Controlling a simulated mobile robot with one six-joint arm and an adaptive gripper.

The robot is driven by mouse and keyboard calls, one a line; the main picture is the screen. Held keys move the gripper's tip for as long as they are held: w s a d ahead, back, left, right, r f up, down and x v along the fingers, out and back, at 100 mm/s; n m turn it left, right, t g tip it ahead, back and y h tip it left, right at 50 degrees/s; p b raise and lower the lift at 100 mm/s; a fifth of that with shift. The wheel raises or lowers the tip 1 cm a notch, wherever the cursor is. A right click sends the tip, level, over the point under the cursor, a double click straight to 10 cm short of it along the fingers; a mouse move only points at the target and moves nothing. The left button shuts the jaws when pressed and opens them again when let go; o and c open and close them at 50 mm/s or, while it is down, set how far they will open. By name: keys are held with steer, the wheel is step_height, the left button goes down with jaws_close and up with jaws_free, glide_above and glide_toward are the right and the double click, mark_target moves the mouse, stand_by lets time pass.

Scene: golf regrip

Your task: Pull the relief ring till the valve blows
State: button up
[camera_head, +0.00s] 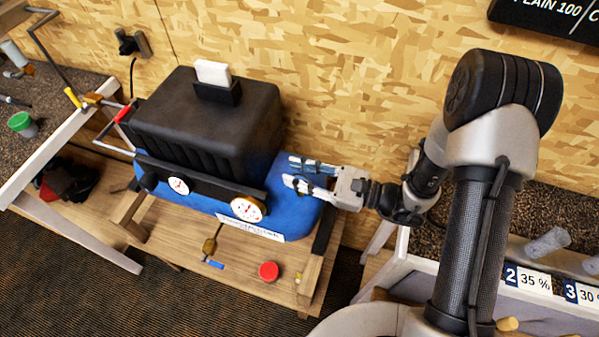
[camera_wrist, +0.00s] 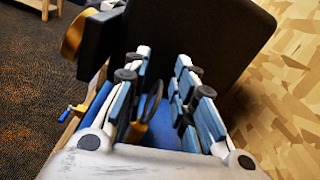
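The compressor has a blue tank (camera_head: 295,205) under a black housing (camera_head: 205,115), on a low wooden bench. My gripper (camera_head: 290,170) is at the tank's right end, pointing left, its blue-padded fingers apart. In the wrist view my gripper (camera_wrist: 163,60) shows a gap between its fingers. A thin dark loop, which looks like the relief ring (camera_wrist: 157,95), shows in that gap near the left finger. A brass-coloured piece, perhaps the valve (camera_wrist: 137,130), sits beside it, partly hidden by the finger. I cannot tell whether the finger touches the loop. The ring is not discernible in the head view.
Two dial gauges, left (camera_head: 179,186) and right (camera_head: 247,209), face the front of the compressor. A blue-handled tap (camera_head: 213,263) and a red cap (camera_head: 268,271) are at the bench front. The chipboard wall (camera_head: 350,80) stands close behind. A numbered rack (camera_head: 535,280) is at right.

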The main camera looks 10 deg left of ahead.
jaws_close()
stand_by(0.5)
steer(key=shift+w+r+p, duration=0.1)
steer(key=shift+r+p, duration=0.55)
steer(key=shift+r, duration=0.15)
steer(key=shift+f, duration=0.1)
steer(key=shift+o, duration=0.4)
jaws_free()
